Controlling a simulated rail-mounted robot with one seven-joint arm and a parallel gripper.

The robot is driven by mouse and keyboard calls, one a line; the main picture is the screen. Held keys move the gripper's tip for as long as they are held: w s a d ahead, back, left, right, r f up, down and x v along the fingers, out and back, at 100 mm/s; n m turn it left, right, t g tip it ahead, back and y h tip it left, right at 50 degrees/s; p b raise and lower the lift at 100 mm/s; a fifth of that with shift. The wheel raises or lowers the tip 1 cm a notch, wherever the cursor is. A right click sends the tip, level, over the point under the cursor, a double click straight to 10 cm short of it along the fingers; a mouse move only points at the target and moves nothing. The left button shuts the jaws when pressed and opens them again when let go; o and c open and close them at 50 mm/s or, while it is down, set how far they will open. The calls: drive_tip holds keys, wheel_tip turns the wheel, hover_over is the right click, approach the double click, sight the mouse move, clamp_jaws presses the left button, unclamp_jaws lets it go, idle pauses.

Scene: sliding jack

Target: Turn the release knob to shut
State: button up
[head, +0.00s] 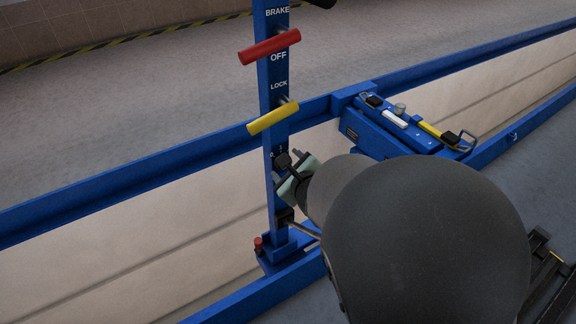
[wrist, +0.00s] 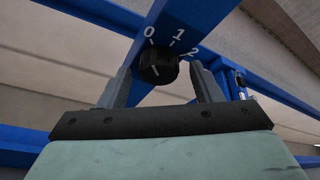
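A black rotary knob (wrist: 158,66) sits on the blue post (head: 276,95), with the marks 0, 1 and 2 around it. It also shows in the head view (head: 283,160), low on the post. A short pale line is on its face, but I cannot tell firmly which mark it points to. No label reading "release" is legible. My gripper (wrist: 160,69) is in front of the knob, its fingers apart on the knob's left and right. I see gaps at the fingers and cannot confirm contact. In the head view, my arm hides much of my gripper (head: 287,169).
A red handle (head: 270,46) and a yellow handle (head: 272,118) stick out of the post above. A blue jack unit (head: 385,130) with a grey knob (head: 400,108) stands right of the post. Blue rails (head: 150,170) edge the pit.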

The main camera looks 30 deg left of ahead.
drive_tip(key=p+v, duration=0.4)
drive_tip(key=v, duration=0.8)
drive_tip(key=s+d+r+n+g+p, duration=0.2)
drive_tip(key=d+r+n+g+p, duration=0.15)
drive_tip(key=r+p, duration=0.4)
drive_tip(key=s+d+r+n+g+p, duration=0.2)
drive_tip(key=d+r+n+p, duration=0.15)
drive_tip(key=r+p, duration=0.4)
drive_tip(key=s+d+r+n+g+p, duration=0.2)
drive_tip(key=d+r+n+g+p, duration=0.15)
drive_tip(key=r+p, duration=0.4)
drive_tip(key=d+r+n+h+p, duration=0.2)
drive_tip(key=d+r+p, duration=0.3)
drive_tip(key=d, duration=0.3)
drive_tip(key=s+d+r+n+h+p, duration=0.1)
drive_tip(key=d+r+n+h+p, duration=0.2)
drive_tip(key=d, duration=0.6)
drive_tip(key=s+d+r+n+t+h+p, duration=0.1)
drive_tip(key=d+r+n+h+p, duration=0.2)
drive_tip(key=d+r+h+p, duration=0.3)
drive_tip(key=shift+d+r+p, duration=1)
drive_tip(key=shift+d, duration=0.15)
